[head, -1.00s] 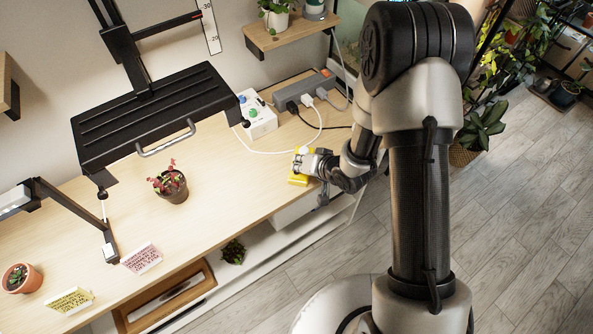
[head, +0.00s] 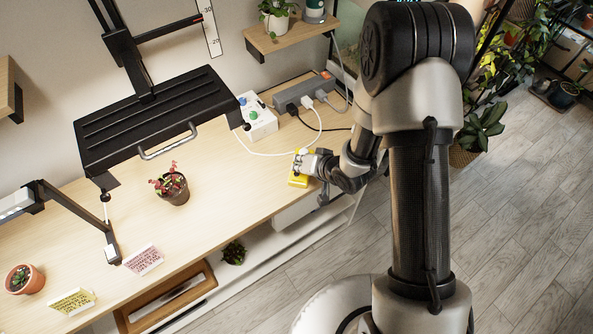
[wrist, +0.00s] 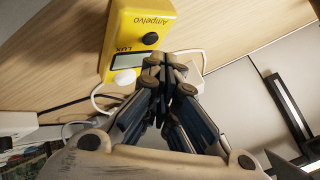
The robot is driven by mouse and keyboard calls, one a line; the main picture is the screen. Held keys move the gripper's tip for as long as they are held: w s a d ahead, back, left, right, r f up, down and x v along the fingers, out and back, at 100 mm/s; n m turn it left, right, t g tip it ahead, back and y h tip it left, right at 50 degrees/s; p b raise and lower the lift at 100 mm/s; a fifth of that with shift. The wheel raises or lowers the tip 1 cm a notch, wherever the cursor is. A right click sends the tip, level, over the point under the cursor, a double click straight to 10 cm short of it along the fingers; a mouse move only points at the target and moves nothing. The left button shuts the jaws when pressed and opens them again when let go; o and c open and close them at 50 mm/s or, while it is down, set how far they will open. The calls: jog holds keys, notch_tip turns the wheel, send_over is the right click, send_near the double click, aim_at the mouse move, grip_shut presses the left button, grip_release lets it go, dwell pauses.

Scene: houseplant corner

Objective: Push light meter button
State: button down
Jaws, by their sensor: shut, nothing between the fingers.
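The yellow light meter (head: 299,180) lies on the wooden bench near its front edge. In the wrist view the light meter (wrist: 180,18) shows the word LUX, a round black button (wrist: 150,39), a grey display and a white dome (wrist: 125,77). My gripper (wrist: 163,60) is shut and empty. Its fingertips are over the meter's lower right part beside the display, just short of the black button in the picture. I cannot tell whether they touch the meter. In the head view my gripper (head: 301,160) covers much of the meter.
A white box with coloured knobs (head: 259,120) and a grey power strip (head: 303,88) with cables stand behind the meter. A white cable runs close to it. A potted red plant (head: 171,187) stands to the left under a black lamp panel (head: 155,115). Bare bench lies between.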

aim_at(299, 173)
notch_tip(299, 173, up, 6)
jog(key=p, duration=0.5)
dwell(0.6)
jog(key=s+d+r+h, duration=0.25)
jog(key=d+r, duration=0.35)
jog(key=r, duration=0.4)
jog(key=s+d+r+h, duration=0.1)
jog(key=d+r+h, duration=0.3)
jog(key=d+r, duration=0.45)
jog(key=s+r+g, duration=0.1)
jog(key=s+r, duration=0.4)
jog(key=s, duration=0.6)
jog(key=s+r+n+g+b, duration=0.1)
jog(key=s+r, duration=0.4)
jog(key=s, duration=0.6)
jog(key=shift+s+a, duration=0.4)
jog(key=shift+a, duration=0.05)
